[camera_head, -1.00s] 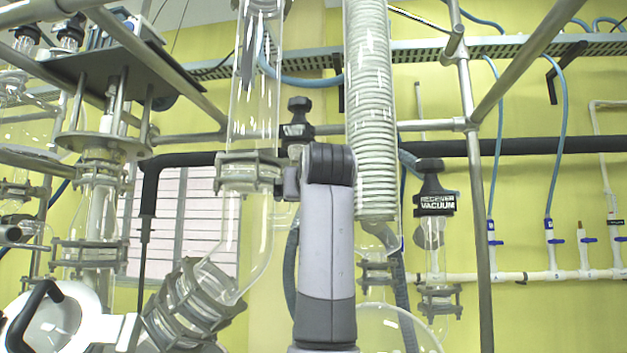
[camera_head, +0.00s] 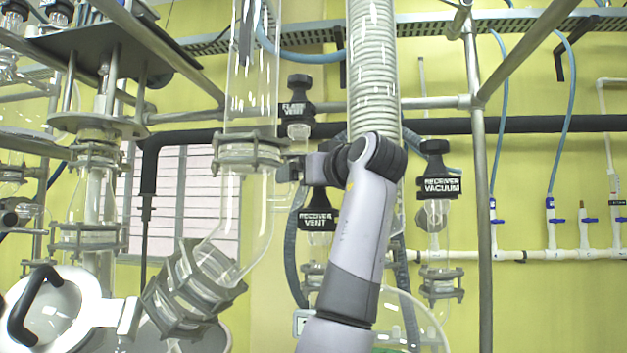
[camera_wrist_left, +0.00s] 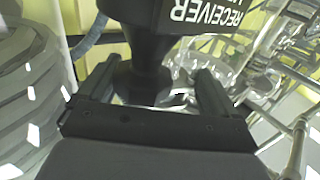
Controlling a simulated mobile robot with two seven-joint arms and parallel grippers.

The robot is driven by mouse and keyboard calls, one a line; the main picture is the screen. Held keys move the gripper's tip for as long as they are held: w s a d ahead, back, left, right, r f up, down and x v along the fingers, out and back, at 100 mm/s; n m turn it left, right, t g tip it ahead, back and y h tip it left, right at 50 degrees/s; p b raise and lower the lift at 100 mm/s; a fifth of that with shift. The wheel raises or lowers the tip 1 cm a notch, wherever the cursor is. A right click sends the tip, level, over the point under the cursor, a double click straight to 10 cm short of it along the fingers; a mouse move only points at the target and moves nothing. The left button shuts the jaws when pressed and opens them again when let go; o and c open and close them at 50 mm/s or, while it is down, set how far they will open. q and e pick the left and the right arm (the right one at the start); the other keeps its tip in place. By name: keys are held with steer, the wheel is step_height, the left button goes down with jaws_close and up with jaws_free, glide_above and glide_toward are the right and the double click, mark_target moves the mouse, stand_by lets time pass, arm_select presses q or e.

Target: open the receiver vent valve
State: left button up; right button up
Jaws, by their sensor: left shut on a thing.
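The receiver vent valve (camera_head: 317,215) is a black knob with a white-lettered RECEIVER VENT label, upright on a glass stem in the middle of the head view. In the left wrist view its black handle (camera_wrist_left: 150,30) shows close up, label upside down. My left gripper (camera_head: 300,168) is at the top of this valve in the head view; my arm partly covers its right side. In the wrist view the fingers of my left gripper (camera_wrist_left: 152,92) lie on either side of the handle's narrower part, shut on it. My right gripper is not in view.
The flush vent valve (camera_head: 297,105) stands just above, and the receiver vacuum valve (camera_head: 436,180) is to the right. A glass column (camera_head: 252,80) and a coiled condenser (camera_head: 374,70) flank the spot. Metal frame poles (camera_head: 478,200) stand at the right.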

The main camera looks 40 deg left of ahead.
arm_select(q)
steer(key=shift+m, duration=0.4)
steer(key=d, duration=0.1)
steer(key=d+f, duration=0.2)
steer(key=shift+w+d+b, duration=0.25)
steer(key=shift+w+b, duration=0.1)
steer(key=r+v, duration=0.1)
steer(key=v, duration=0.5)
steer(key=shift+s+r, duration=0.1)
steer(key=shift+r, duration=0.1)
